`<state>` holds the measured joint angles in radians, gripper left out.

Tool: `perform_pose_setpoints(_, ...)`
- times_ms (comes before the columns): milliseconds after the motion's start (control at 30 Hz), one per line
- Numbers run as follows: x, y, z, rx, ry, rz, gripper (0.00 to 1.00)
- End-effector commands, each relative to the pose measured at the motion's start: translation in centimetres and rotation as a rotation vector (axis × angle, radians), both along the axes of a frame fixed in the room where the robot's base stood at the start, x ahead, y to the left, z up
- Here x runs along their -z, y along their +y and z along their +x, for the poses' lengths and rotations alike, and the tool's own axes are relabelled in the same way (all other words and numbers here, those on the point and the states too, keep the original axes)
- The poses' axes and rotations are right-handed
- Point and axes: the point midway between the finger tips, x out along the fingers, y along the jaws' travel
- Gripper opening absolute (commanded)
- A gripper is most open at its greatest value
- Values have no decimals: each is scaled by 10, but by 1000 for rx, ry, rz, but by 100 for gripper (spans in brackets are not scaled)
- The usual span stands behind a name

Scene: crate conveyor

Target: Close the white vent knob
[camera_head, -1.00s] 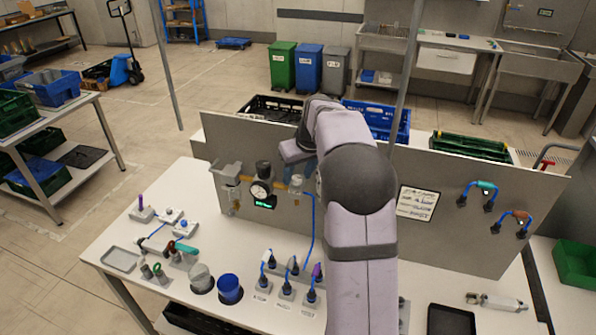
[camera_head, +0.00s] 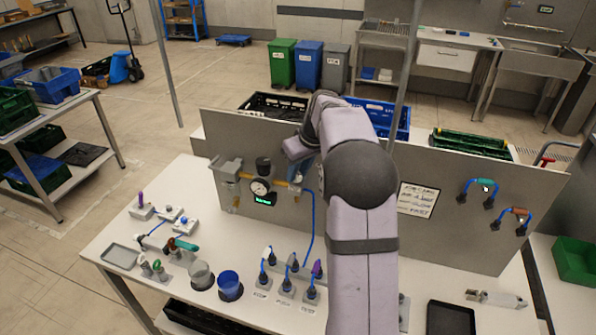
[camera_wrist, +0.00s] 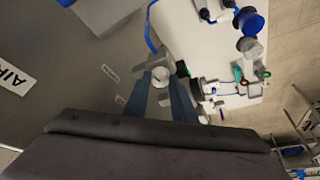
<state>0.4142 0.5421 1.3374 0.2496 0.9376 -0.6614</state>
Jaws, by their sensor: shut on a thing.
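The white vent knob (camera_wrist: 161,77) shows in the wrist view as a pale round cap on the panel's air fittings. The two blue fingers of my gripper (camera_wrist: 160,82) lie on either side of it and are shut on it. In the head view my arm covers the knob and most of the gripper. A round pressure gauge (camera_head: 260,187) with a lit green readout (camera_head: 264,199) sits on the panel just left of my arm. The knob's turn angle is too small to read.
The grey upright panel (camera_head: 455,235) stands behind the fittings. A blue hose (camera_head: 313,225) runs down it. Blue-hosed plugs (camera_head: 293,262), a blue cup (camera_head: 229,286) and small valves (camera_head: 172,218) stand on the white table. A black tray (camera_head: 450,320) lies at right.

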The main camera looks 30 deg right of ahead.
Motion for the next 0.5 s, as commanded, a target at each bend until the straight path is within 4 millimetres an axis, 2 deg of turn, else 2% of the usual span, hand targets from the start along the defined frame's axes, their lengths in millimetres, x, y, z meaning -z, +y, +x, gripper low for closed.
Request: perform_pose_setpoints(500, -1, -3, 1, -326, -2, -1, 1)
